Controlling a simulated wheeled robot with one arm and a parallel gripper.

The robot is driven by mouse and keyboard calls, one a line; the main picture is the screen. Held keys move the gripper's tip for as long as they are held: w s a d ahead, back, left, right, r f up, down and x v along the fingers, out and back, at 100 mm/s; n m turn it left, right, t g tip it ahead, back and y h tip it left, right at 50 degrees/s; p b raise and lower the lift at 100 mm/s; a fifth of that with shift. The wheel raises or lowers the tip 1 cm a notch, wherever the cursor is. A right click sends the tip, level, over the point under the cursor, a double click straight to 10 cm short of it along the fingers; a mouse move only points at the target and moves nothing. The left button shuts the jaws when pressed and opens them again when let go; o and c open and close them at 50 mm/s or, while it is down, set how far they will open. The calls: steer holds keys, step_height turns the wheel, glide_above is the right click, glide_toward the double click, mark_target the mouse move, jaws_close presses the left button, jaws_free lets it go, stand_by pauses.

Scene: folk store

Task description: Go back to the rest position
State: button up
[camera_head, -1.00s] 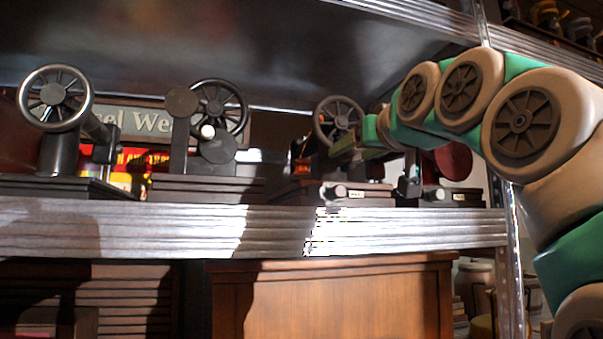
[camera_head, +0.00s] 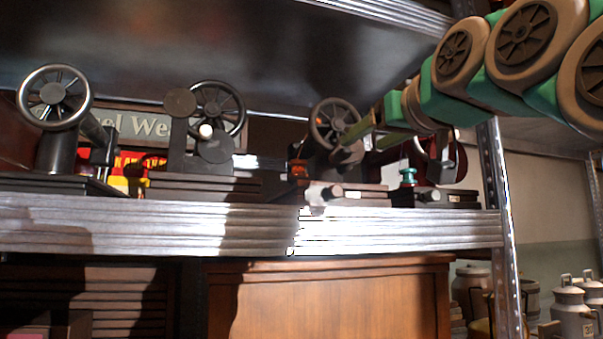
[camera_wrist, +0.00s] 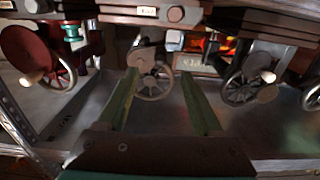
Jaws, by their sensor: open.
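My gripper (camera_head: 362,142) is open, with nothing between its two long green fingers. In the head view it reaches from the right into the shelf bay, by the third wheeled machine (camera_head: 322,165). The wrist view looks upside down; there my gripper (camera_wrist: 160,88) has its fingers spread wide. That machine's spoked wheel (camera_wrist: 154,88) appears between them, seemingly beyond the tips. I cannot tell the exact gap to it. My arm comes down from the upper right.
Dark machines with spoked wheels stand at left (camera_head: 54,97) and centre (camera_head: 217,108) on the metal shelf (camera_head: 150,228). A small green-knobbed device (camera_head: 408,177) sits at right. An upper shelf (camera_head: 230,45) hangs above. A metal post (camera_head: 498,190) stands right, with milk cans (camera_head: 572,312) beyond.

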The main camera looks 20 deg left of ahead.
stand_by(0.4)
steer(key=d+f+m+g+h+p, duration=0.1)
steer(key=d+f+m+g+h, duration=0.15)
steer(key=f, duration=1.05)
steer(key=d+f+m+g+h+p, duration=0.1)
steer(key=d+f+g+h, duration=0.2)
steer(key=f, duration=1)
steer(key=d+f+m+g+h+p, duration=0.1)
steer(key=d+f+g+h, duration=0.2)
steer(key=f, duration=0.9)
steer(key=s+d+f+m+g+p, duration=0.1)
steer(key=s+d+f+g, duration=0.3)
steer(key=s+f, duration=0.9)
steer(key=s+d+f+m+g+h+p, duration=0.1)
steer(key=s+d+f+g, duration=0.3)
steer(key=s+f, duration=0.9)
steer(key=s+d, duration=0.2)
steer(key=shift+s+d+f, duration=0.25)
steer(key=shift+d, duration=0.15)
